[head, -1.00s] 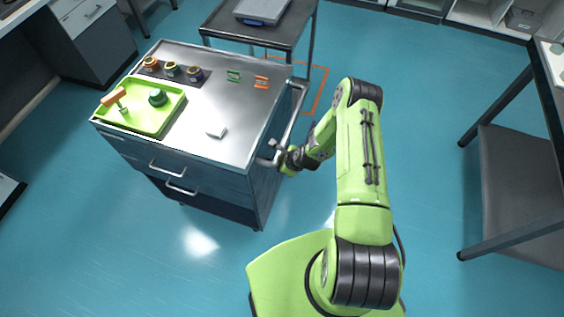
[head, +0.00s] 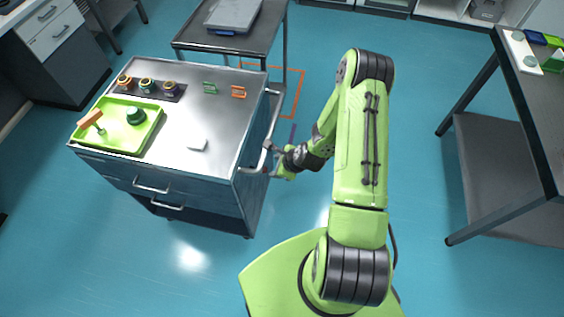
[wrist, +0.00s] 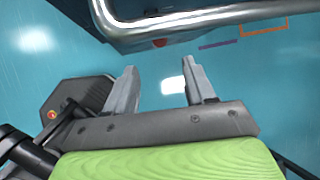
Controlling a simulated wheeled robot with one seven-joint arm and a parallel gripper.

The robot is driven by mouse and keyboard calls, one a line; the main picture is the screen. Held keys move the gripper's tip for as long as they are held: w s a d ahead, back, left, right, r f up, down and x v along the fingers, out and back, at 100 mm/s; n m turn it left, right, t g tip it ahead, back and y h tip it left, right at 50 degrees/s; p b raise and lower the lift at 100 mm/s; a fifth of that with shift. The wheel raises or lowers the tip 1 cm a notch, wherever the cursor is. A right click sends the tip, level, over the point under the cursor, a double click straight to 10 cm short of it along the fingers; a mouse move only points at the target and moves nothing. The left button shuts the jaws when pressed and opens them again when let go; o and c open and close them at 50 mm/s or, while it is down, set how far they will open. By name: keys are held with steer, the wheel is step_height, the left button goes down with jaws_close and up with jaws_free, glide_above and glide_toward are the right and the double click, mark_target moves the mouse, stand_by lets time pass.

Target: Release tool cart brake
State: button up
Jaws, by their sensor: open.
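The tool cart (head: 190,170) stands at left in the head view, a grey-topped cabinet with drawers. Its bent metal push handle (head: 272,115) is on the right side; the handle (wrist: 190,25) also crosses the top of the wrist view. A small red part (wrist: 160,43) shows just under the handle there; I cannot tell whether it is the brake. My gripper (head: 273,161) is beside the lower end of the handle. In the wrist view my gripper (wrist: 160,85) has its fingers apart, with only blue floor between them, and the handle lies beyond the tips.
An orange outline (head: 290,103) marks open floor behind the cart.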

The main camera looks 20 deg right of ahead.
steer(key=v, duration=0.4)
steer(key=shift+r, duration=0.1)
steer(key=s+a+r+n+g+h, duration=0.1)
steer(key=s+r+n, duration=0.1)
steer(key=r+n, duration=0.75)
steer(key=s+a+r+n+h, duration=0.15)
steer(key=r+n, duration=0.45)
steer(key=r, duration=0.7)
steer(key=s+a+r+n, duration=0.2)
steer(key=s+r+n, duration=0.7)
steer(key=s, duration=0.7)
step_height(320, 180, up, 3)
steer(key=shift+f+n+t, duration=0.25)
steer(key=shift+n+t, duration=0.05)
steer(key=shift+n, duration=0.05)
